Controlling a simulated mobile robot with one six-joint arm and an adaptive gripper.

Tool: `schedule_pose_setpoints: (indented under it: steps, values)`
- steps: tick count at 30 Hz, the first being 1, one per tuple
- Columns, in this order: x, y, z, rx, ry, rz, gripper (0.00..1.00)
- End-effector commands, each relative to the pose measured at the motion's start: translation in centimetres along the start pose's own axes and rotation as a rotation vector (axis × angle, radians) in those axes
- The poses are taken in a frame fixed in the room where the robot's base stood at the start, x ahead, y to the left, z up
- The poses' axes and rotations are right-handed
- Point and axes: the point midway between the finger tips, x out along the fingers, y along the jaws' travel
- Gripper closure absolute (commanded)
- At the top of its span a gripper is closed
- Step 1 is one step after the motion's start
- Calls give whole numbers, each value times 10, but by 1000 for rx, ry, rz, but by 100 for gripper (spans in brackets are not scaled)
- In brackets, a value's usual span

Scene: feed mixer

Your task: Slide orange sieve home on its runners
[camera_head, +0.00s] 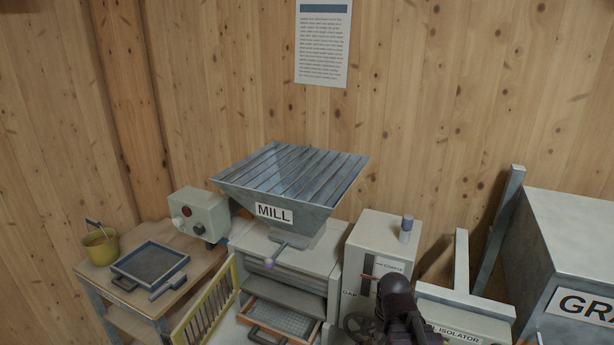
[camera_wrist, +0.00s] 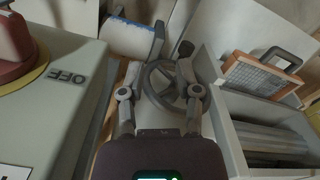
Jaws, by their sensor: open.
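The orange sieve (camera_head: 286,318) has an orange-framed mesh tray with a dark handle at its front. It sits in the lower opening of the mill (camera_head: 290,257) and sticks partly out. How far its runners carry it is not clear. In the wrist view the sieve (camera_wrist: 262,76) is at the upper right with its handle (camera_wrist: 283,58) showing. My gripper (camera_wrist: 172,52) is open and empty, apart from the sieve and to the left of it, in front of a handwheel (camera_wrist: 152,84). In the head view my dark wrist covers part of the gap unit.
The gap unit (camera_head: 360,234) stands right of the mill, with the isolator box (camera_head: 455,300) beyond. A yellow guard (camera_head: 208,310) stands open left of the sieve. A blue-framed sieve (camera_head: 150,263) and yellow bucket (camera_head: 101,247) are on the side table (camera_head: 190,262). A grey box marked OFF (camera_wrist: 62,100) is close by.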

Motion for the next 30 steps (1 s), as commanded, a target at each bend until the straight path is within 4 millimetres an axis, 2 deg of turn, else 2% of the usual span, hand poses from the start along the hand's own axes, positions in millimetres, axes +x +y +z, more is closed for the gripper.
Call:
schedule_pose_setpoints:
  steps: [1,3,8,14,20,30]
  values:
    - [0,0,0,0,0,0,85]
    - [0,0,0,0,0,0,100]
    - [1,-2,-2,2,0,0,100]
    - [11,-20,-15,23,0,0,100]
    - [29,-64,-39,72,0,0,100]
    - [62,-167,-73,183,0,-1,100]
